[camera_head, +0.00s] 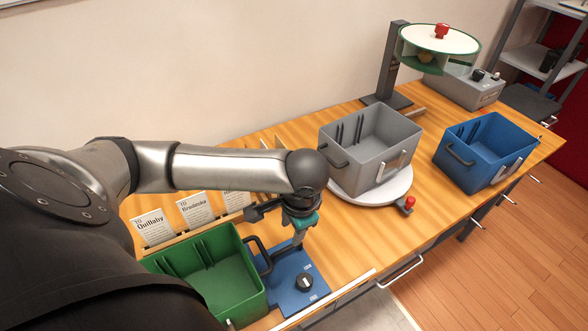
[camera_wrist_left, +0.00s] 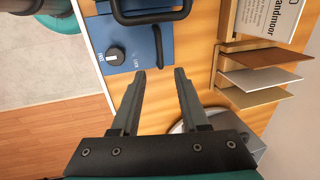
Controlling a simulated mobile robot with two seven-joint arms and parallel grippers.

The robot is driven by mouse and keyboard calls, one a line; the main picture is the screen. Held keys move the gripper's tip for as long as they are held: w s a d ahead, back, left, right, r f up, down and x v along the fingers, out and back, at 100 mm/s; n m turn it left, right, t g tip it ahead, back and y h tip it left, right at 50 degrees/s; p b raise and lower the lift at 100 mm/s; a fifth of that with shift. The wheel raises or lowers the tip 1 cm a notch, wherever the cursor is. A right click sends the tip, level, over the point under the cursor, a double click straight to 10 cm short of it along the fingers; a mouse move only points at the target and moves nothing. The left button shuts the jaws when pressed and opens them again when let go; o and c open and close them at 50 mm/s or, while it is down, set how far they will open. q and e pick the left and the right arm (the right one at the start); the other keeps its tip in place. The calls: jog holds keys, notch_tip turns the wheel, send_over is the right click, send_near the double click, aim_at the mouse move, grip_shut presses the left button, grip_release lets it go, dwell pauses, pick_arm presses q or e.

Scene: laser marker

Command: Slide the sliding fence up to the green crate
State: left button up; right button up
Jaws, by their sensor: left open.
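The green crate (camera_head: 215,275) stands at the lower left of the bench, with a black handle on its right side. Right beside it lies a blue plate (camera_head: 292,276) with a black knob (camera_head: 305,281), also seen in the left wrist view (camera_wrist_left: 116,54). This plate looks like part of the sliding fence; I cannot make out a separate upright fence. My left gripper (camera_head: 298,238) is over the plate's far right edge, fingers pointing down. In the left wrist view its fingers (camera_wrist_left: 160,75) are apart with nothing between them. My right gripper is not in view.
A grey crate (camera_head: 369,141) stands on a white turntable (camera_head: 403,186) with a red knob. A blue crate (camera_head: 487,150) is at the right. Cards (camera_head: 195,209) stand in a wooden rack behind the green crate. Bare bench (camera_head: 345,240) lies between plate and turntable.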

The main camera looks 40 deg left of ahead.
pick_arm(q)
jog(key=r, duration=0.2)
jog(key=d+r, duration=0.1)
jog(key=r, duration=0.2)
jog(key=shift+s+p, duration=0.2)
jog(key=shift+p, duration=0.1)
jog(key=shift+f, duration=0.1)
